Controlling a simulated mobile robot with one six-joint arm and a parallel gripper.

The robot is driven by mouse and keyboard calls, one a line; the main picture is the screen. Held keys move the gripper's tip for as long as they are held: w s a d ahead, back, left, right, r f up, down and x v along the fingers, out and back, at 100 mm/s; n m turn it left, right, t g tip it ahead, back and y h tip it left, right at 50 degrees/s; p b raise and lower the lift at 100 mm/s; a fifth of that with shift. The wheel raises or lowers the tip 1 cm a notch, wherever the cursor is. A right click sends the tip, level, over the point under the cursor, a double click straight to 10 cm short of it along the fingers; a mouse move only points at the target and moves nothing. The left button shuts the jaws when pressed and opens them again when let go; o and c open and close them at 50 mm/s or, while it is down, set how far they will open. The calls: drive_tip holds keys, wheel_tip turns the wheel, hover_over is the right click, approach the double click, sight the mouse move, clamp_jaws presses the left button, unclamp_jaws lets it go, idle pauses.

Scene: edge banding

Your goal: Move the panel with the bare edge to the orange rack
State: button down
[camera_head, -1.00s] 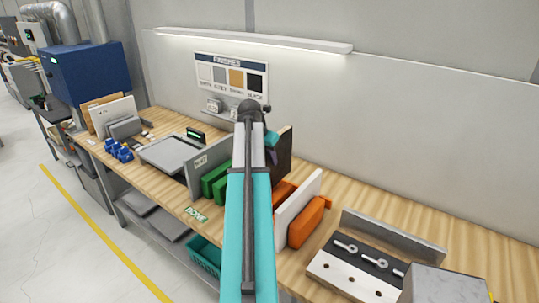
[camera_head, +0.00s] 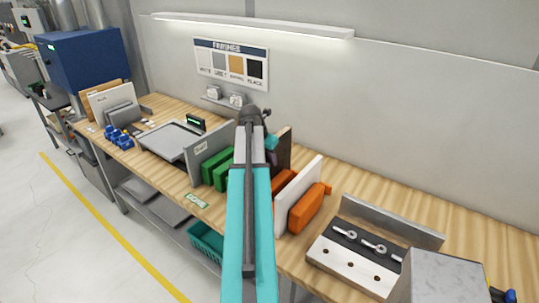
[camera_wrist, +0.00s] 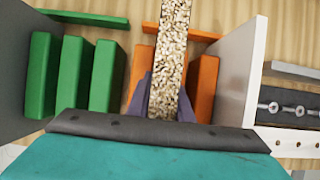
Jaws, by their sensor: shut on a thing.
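In the wrist view my gripper (camera_wrist: 168,108) has its purple fingers shut on a panel with a bare, speckled chipboard edge (camera_wrist: 169,45). The panel stands upright, with orange rack blocks (camera_wrist: 203,88) on both sides of it. I cannot tell whether its bottom touches the rack or bench. In the head view the dark brown face of the held panel (camera_head: 284,146) shows just right of my arm, which hides most of the gripper. The orange rack (camera_head: 312,207) stands to its right on the bench.
A pale panel (camera_head: 296,188) stands upright by the orange rack. Green rack blocks (camera_head: 216,168) and a grey labelled panel (camera_head: 205,140) stand to the left. A metal fixture with bolts (camera_head: 355,256) is at the right. A teal crate (camera_head: 206,240) is below the bench.

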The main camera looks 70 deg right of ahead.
drive_tip(key=shift+f+b, duration=0.85)
drive_tip(key=shift+f, duration=1.65)
drive_tip(key=c, duration=1.5)
unclamp_jaws()
drive_tip(key=shift+c, duration=0.2)
drive_tip(key=shift+f, duration=0.15)
drive_tip(key=shift+r+p, duration=0.95)
drive_tip(key=shift+r, duration=2.6)
